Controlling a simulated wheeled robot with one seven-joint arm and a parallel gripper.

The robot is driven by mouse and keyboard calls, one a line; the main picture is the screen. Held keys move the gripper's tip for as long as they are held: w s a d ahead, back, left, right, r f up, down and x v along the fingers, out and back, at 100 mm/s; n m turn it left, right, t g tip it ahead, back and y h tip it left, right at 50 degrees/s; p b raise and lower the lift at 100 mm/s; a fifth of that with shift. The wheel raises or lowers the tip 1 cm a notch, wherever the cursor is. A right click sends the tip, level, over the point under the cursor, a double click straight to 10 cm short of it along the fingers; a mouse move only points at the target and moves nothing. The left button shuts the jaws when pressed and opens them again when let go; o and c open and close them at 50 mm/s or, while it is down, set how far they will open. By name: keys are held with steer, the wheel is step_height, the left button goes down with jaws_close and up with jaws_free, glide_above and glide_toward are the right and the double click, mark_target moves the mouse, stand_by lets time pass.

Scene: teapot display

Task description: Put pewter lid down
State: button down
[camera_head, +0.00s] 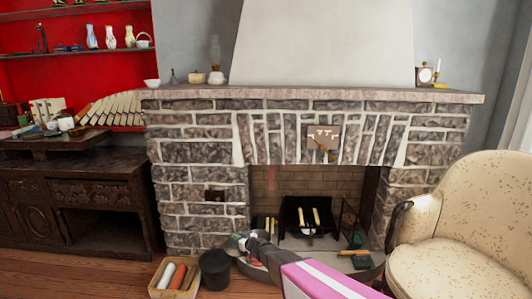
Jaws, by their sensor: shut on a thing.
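My pink and white arm reaches in from the bottom right. My dark gripper (237,243) is at its far end, in front of the fireplace's left side and above the hearth in the picture. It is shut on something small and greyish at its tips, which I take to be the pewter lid. The lid is too small and too much covered by the gripper to make out its shape. No matching pot can be made out.
A black bucket (214,268) and a box with rolls (158,293) stand on the floor left of the gripper. The stone hearth (300,244) holds several small items. A cream sofa (470,210) is at right, a dark sideboard (100,193) at left. The mantel (320,96) has bare room in its middle.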

steer(key=w+d+r+m+t+h, duration=0.15)
steer(key=d+r, duration=0.25)
steer(key=r, duration=0.5)
steer(key=w+d+r, duration=0.2)
steer(key=d+r, duration=0.3)
steer(key=r, duration=0.5)
steer(key=w+d+r+m+t+h, duration=0.15)
steer(key=d+r, duration=0.25)
steer(key=r, duration=0.5)
steer(key=s+d+r+m+h, duration=0.1)
steer(key=d+r+m+h, duration=0.1)
steer(key=d+r, duration=0.4)
steer(key=s+d+r+m+t+h, duration=0.1)
steer(key=d+r+m+h, duration=0.1)
steer(key=d+r, duration=0.5)
steer(key=d+r+m+h, duration=0.1)
steer(key=d+r+h, duration=0.3)
steer(key=r, duration=1.1)
steer(key=d, duration=0.2)
steer(key=shift+s+d+r+m, duration=0.2)
steer(key=shift+s+d+m, duration=0.15)
steer(key=shift+s+m, duration=0.05)
